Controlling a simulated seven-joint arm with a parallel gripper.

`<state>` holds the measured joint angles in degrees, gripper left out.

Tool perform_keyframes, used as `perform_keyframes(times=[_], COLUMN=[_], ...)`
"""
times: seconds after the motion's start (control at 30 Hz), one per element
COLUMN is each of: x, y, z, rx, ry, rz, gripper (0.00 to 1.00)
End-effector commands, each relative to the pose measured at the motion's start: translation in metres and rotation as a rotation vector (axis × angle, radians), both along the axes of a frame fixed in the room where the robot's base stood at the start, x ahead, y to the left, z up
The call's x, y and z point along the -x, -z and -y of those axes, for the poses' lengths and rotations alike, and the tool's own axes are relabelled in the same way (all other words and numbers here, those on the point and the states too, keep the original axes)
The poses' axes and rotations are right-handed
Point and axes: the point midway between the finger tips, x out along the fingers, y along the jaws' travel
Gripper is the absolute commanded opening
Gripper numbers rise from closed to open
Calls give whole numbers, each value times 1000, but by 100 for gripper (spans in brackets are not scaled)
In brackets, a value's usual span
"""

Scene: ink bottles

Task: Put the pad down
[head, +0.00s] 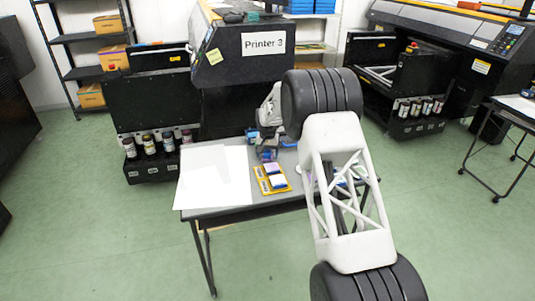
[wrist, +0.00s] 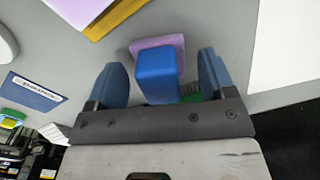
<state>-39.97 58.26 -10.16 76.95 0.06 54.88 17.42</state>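In the wrist view, a pad with a blue block-shaped handle (wrist: 156,76) and a flat purple base (wrist: 176,42) is between the fingers of my gripper (wrist: 163,80). The fingers are apart, with a visible gap on the right side of the handle and a narrow one on the left. The purple base appears to be at the grey table top; whether it touches is unclear. In the head view, my gripper (head: 267,152) is low over the table's back part, and the pad is mostly hidden there. A yellow tray (head: 264,185) holding purple and white-and-blue pads lies just in front.
The grey table (head: 290,202) carries white sheets (head: 212,180) at left. The yellow tray's edge (wrist: 122,14) and a blue labelled card (wrist: 35,92) show in the wrist view. Printer 3 (head: 240,65) stands behind the table, with ink bottles (head: 158,144) at its left.

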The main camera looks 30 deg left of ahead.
Motion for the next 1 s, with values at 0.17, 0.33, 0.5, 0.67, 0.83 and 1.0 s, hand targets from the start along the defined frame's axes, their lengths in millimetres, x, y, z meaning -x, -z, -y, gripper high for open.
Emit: perform_keyframes(times=[0.17, 0.33, 0.5, 0.67, 0.83, 1.0], x=[0, 0, 0, 0, 0, 0], y=[0, -1, -8, -22, -45, -72], z=[0, 0, 0, 0, 0, 0], rx=[0, 0, 0, 0, -2, 0], ry=[0, 0, 0, 0, 0, 0], rz=[0, 0, 1, 1, 1, 1], gripper=[78, 78, 78, 78, 78, 78])
